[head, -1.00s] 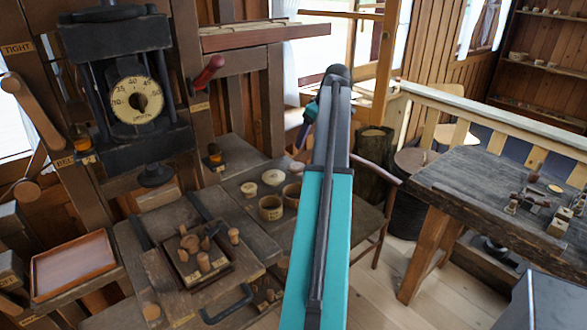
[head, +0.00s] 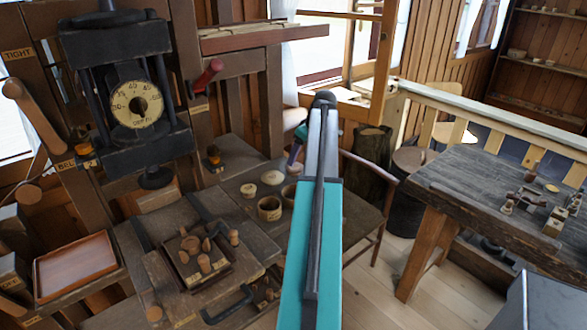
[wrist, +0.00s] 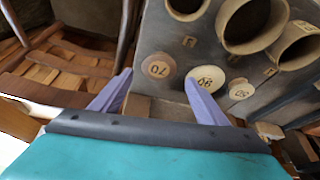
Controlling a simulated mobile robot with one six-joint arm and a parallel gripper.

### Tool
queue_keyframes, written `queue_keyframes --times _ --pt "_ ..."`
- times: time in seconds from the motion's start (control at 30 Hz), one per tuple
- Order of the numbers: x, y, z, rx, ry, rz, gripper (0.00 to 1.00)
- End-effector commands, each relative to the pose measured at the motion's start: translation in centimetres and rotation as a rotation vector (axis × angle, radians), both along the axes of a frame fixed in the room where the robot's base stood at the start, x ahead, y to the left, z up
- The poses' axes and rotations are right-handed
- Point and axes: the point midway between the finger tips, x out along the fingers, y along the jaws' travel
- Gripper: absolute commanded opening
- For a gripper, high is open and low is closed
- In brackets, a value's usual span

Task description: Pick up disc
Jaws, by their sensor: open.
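My gripper (wrist: 161,92) is open in the wrist view, its two purple fingers apart with nothing held between them. Several pale round discs with numbers lie by the fingertips on a grey bench top. One disc (wrist: 157,66) is just beyond the gap, a whiter disc (wrist: 208,78) is at the right fingertip, and a smaller disc (wrist: 240,88) is further right. I cannot tell whether the right finger touches the whiter disc.
Round wooden pots (head: 269,208) stand on the bench; their open mouths (wrist: 245,20) are close beyond the discs in the wrist view. A tray of turned pieces (head: 198,262) is to the left. A chair (head: 372,222) and a dark worktable (head: 470,185) are to the right.

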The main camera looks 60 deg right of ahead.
Motion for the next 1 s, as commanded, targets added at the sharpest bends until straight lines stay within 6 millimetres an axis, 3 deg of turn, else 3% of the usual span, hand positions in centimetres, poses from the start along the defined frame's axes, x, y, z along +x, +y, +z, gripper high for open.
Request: queue_keyframes --times 0.43,1.0 --pt "0.3 0.0 -0.5 0.002 0.001 0.002 0.68" --pt "2.2 -0.4 -4.6 0.001 0.0 0.001 0.68"
